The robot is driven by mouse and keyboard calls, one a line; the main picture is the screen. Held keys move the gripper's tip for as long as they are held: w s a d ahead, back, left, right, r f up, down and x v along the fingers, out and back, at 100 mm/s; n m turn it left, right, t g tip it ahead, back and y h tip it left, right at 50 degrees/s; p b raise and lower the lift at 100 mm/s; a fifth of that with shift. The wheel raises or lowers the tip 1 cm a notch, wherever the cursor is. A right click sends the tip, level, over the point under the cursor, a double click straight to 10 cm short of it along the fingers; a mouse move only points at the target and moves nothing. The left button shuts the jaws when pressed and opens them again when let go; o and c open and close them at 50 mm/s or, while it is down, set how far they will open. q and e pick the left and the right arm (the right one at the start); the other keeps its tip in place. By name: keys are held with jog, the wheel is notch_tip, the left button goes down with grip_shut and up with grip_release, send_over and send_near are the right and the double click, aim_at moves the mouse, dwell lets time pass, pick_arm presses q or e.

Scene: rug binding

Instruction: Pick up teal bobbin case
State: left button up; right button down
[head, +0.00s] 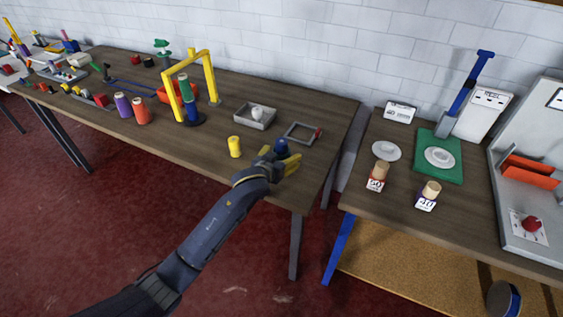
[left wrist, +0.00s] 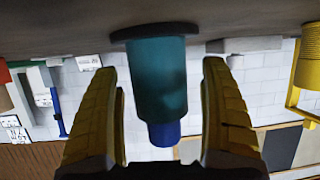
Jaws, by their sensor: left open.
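The teal bobbin case (left wrist: 160,75) is a teal cylinder with a blue end and a dark round base. It fills the middle of the left wrist view, which looks upside down. In the head view only its dark blue top (head: 281,145) shows clearly, near the right end of the long table. My left gripper (head: 280,158) is open, with its yellow fingers (left wrist: 160,68) on either side of the case. Gaps show between the case and both fingers. In the head view the gripper hides the lower part of the case. My right gripper is not in view.
A yellow spool (head: 234,147) stands just left of my gripper. A square frame (head: 289,134) and a grey tray (head: 244,118) lie behind it. A second table (head: 372,215) is at right, across a gap.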

pick_arm(q)
jog(key=c, duration=1.5)
